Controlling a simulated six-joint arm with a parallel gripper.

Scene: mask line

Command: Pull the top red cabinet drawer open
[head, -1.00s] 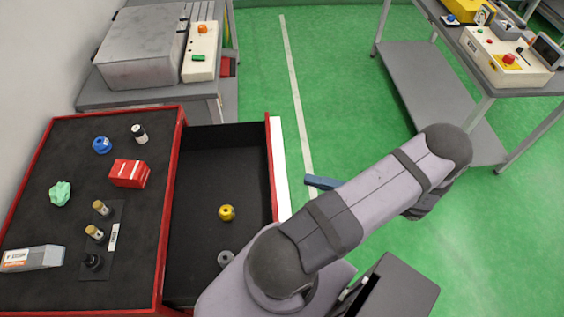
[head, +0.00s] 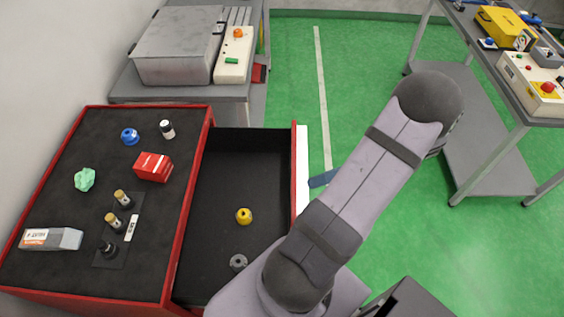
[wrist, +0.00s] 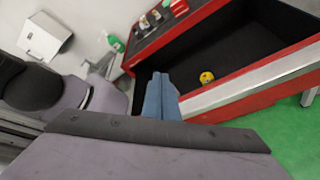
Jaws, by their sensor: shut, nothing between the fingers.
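The red cabinet (head: 190,190) stands at the left in the head view, with a dark top. Its top drawer (head: 215,200) is pulled well out to the right, showing a black interior. A yellow round part (head: 244,216) and a grey ring (head: 238,262) lie in it. The drawer's light handle strip (head: 302,160) runs along its front and also shows in the wrist view (wrist: 255,85). My gripper (head: 322,179) is just outside the drawer front; in the wrist view its blue fingers (wrist: 161,98) are shut and empty, close to the strip. Whether they touch it I cannot tell.
On the cabinet top are a red box (head: 153,167), a blue part (head: 130,137), a green lump (head: 85,179) and several small bottles. A grey bench with a metal case (head: 178,48) is behind. Another bench (head: 480,130) stands at right. Green floor between is clear.

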